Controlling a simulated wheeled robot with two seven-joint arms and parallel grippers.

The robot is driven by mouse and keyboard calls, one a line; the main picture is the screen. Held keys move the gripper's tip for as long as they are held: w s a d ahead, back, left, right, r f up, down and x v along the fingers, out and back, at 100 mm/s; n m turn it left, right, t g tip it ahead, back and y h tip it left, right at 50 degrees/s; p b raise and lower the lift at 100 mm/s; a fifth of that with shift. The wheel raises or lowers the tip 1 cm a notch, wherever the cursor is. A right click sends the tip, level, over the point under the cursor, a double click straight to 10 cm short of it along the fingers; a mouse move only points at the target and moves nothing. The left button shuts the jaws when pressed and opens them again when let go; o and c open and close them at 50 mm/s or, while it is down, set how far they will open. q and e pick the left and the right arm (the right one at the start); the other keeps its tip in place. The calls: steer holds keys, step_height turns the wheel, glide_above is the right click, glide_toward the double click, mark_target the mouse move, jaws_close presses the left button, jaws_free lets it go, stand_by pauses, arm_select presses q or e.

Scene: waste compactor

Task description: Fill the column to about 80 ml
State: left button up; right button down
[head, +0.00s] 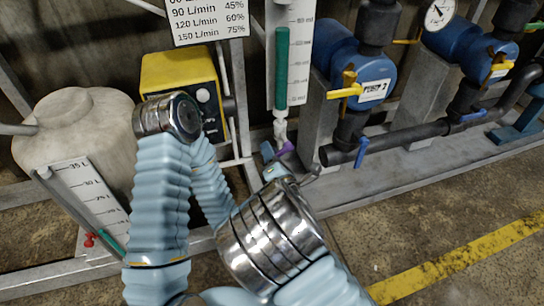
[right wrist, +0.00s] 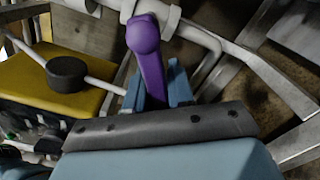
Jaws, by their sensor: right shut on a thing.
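The column (head: 282,65) stands upright at the top middle of the head view, with green liquid inside against a white scale plate. The green reaches high on the visible part; the scale numbers are too small to read surely. A purple valve handle (head: 287,147) sits below the column, under a white fitting (head: 280,128). My right gripper (head: 278,152) is shut on this handle. In the right wrist view, the handle (right wrist: 148,60) stands between the blue fingers of the gripper (right wrist: 156,88), its rounded end beyond them. My left gripper is not in view.
A yellow pump box (head: 180,72) with a black knob stands left of the column, near a white tank (head: 75,130) with a level scale. Blue pumps (head: 355,75) with yellow-handled valves and dark pipes stand at the right. Clear floor lies at the lower right.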

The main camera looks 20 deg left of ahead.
steer(key=shift+s+a+r+m+b, duration=0.1)
steer(key=shift+r+m+b, duration=0.45)
steer(key=shift+m, duration=0.55)
steer(key=shift+s+a+r+m+b, duration=0.1)
steer(key=shift+r+m+b, duration=0.3)
steer(key=shift+m+b, duration=0.5)
steer(key=shift+s+a+r+m+b, duration=0.1)
steer(key=shift+r+m+b, duration=0.35)
steer(key=shift+m, duration=0.85)
steer(key=c, duration=1.1)
jaws_free()
steer(key=shift+o, duration=0.2)
